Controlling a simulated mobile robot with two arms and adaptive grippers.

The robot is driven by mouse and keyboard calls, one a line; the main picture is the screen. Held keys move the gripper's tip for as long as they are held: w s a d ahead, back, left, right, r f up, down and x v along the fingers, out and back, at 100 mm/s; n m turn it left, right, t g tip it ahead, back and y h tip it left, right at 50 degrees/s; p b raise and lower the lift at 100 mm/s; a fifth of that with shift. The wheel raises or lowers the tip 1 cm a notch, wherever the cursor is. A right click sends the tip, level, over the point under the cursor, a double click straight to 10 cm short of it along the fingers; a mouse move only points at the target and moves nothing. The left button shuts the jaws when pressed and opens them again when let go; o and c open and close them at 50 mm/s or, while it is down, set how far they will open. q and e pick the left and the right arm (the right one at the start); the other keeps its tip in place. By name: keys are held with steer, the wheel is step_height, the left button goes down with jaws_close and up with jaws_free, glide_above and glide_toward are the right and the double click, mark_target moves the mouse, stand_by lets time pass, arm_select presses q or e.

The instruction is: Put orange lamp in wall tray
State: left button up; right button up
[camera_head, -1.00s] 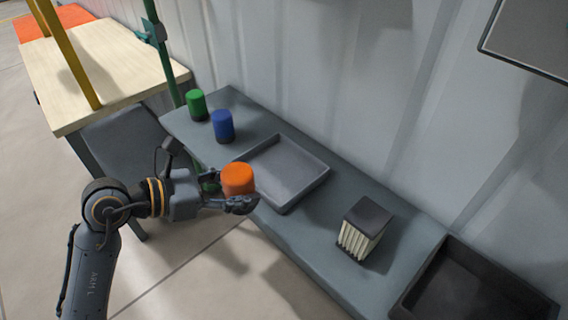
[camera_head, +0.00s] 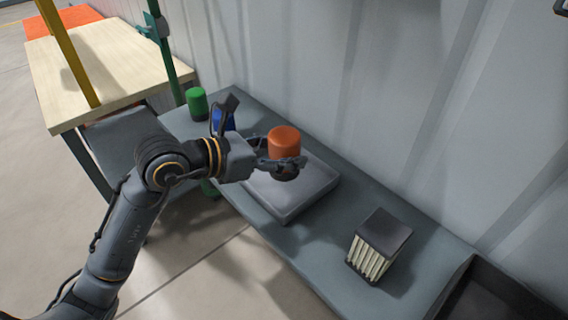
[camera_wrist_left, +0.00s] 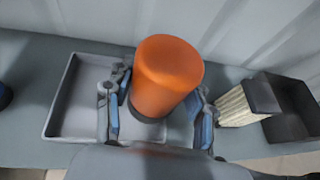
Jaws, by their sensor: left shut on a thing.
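The orange lamp (camera_head: 284,142) is a short cylinder with an orange top and a dark base. My left gripper (camera_head: 282,166) is shut on it and holds it upright above the far part of the grey wall tray (camera_head: 291,205). In the left wrist view the lamp (camera_wrist_left: 167,75) sits between the two fingers of the gripper (camera_wrist_left: 158,110). The tray (camera_wrist_left: 62,110) lies below and to the left there, and its visible floor is empty. The lamp and fingers hide part of the tray. My right gripper is not in view.
The tray is on a grey shelf (camera_head: 330,250) along the corrugated wall. A green lamp (camera_head: 197,103) and a partly hidden blue lamp (camera_head: 222,119) stand at its far end. A dark-topped box with pale ribs (camera_head: 380,245) and a dark bin (camera_head: 490,295) are at the right.

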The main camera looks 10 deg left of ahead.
arm_select(q)
steer(key=w+f, duration=0.4)
steer(key=w+a+f+p, duration=0.1)
steer(key=w+f, duration=0.1)
steer(key=shift+w+a+f, duration=0.1)
steer(key=shift+w+f, duration=0.1)
steer(key=shift+w, duration=0.15)
steer(key=f+p, duration=0.1)
steer(key=f, duration=0.2)
steer(key=shift+w, duration=0.2)
steer(key=shift+f, duration=0.25)
steer(key=shift+f, duration=0.25)
steer(key=o, duration=1.2)
steer(key=shift+r, duration=0.1)
